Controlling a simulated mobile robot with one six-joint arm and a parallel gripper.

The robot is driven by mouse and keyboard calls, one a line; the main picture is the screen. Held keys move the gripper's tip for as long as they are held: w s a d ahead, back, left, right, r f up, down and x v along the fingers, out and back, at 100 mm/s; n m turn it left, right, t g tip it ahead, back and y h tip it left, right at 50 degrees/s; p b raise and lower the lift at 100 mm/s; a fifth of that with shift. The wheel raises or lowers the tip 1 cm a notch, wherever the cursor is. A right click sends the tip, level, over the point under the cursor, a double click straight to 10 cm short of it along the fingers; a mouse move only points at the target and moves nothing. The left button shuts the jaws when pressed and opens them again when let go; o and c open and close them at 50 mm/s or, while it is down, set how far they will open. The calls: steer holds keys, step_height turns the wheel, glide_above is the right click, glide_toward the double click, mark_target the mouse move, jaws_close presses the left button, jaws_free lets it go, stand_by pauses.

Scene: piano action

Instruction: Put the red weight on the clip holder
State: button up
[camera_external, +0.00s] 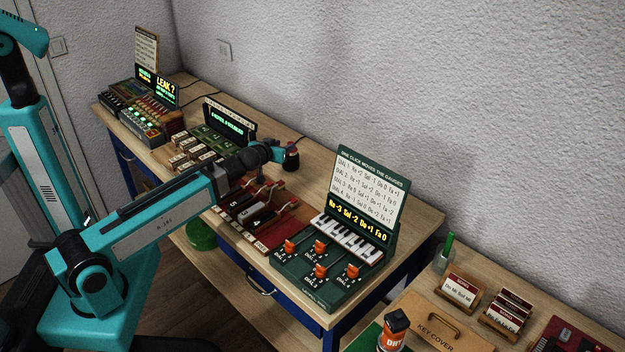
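My arm reaches from the left over the middle of the desk. I cannot single out the clip holder; my forearm hides part of the board.
A green dial panel (318,289) with orange knobs, small piano keys and an upright sign (368,190) stands right of the board. Lit panels (230,126) stand behind it. A lower table at right holds a key cover (432,318), an orange bottle (394,332) and card stands.

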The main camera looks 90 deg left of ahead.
steer(key=shift+b+v, duration=1.1)
steer(key=shift+b, duration=1.2)
steer(key=b, duration=0.5)
steer(key=shift+d+r+b, duration=0.2)
steer(key=shift+r+b, duration=0.05)
steer(key=shift+b, duration=0.15)
steer(key=b, duration=0.2)
steer(key=d+b, duration=0.1)
steer(key=b, duration=0.2)
steer(key=shift+s+r, duration=0.15)
steer(key=shift+s, duration=0.05)
steer(key=b, duration=0.2)
steer(key=d+b, duration=0.1)
steer(key=b, duration=0.1)
steer(key=shift+s+r+b, duration=0.1)
steer(key=shift+s+b, duration=0.15)
steer(key=shift+b, duration=0.15)
steer(key=shift+s+d+r+b, duration=0.1)
steer(key=shift+d+r+b, duration=0.1)
steer(key=shift+b, duration=0.1)
